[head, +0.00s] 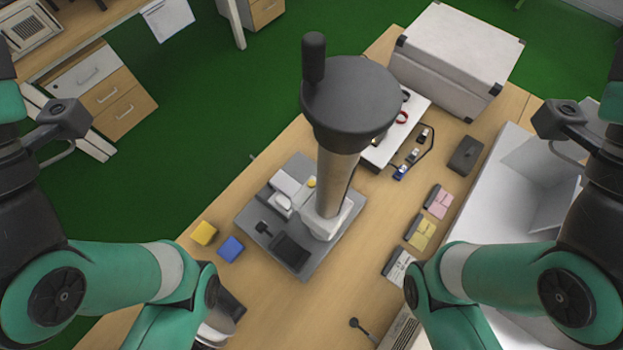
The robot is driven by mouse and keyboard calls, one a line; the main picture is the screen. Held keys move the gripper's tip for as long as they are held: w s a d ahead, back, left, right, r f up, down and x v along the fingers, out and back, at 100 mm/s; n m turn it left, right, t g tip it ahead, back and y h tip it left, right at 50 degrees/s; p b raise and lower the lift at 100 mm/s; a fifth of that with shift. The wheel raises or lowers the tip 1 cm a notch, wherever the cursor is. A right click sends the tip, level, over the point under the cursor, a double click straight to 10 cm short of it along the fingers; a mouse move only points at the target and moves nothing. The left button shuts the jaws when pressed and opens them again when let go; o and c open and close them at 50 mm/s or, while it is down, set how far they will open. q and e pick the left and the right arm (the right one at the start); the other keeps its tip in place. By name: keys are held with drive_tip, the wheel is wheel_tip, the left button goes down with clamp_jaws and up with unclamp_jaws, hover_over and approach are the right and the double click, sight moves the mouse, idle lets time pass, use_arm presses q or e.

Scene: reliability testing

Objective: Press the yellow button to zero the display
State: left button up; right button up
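A small yellow button (311,182) shows on the grey base plate (318,263) of a test stand in the middle of the table, just left of its column. The stand has a thick column (338,180) and a large dark round top with a crank handle (314,57). A dark flat panel (291,250) lies at the plate's front; I cannot tell whether it is the display, and no reading is legible. My two green arms come in from the left and right.
A yellow block (204,233) and a blue block (230,249) lie left of the stand. A pale case (458,55) stands behind right, and a white open box (500,190) at the right. Coloured pads, including a pink one (438,202), lie between. The tall column obstructs the middle.

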clamp_jaws()
idle(1.7)
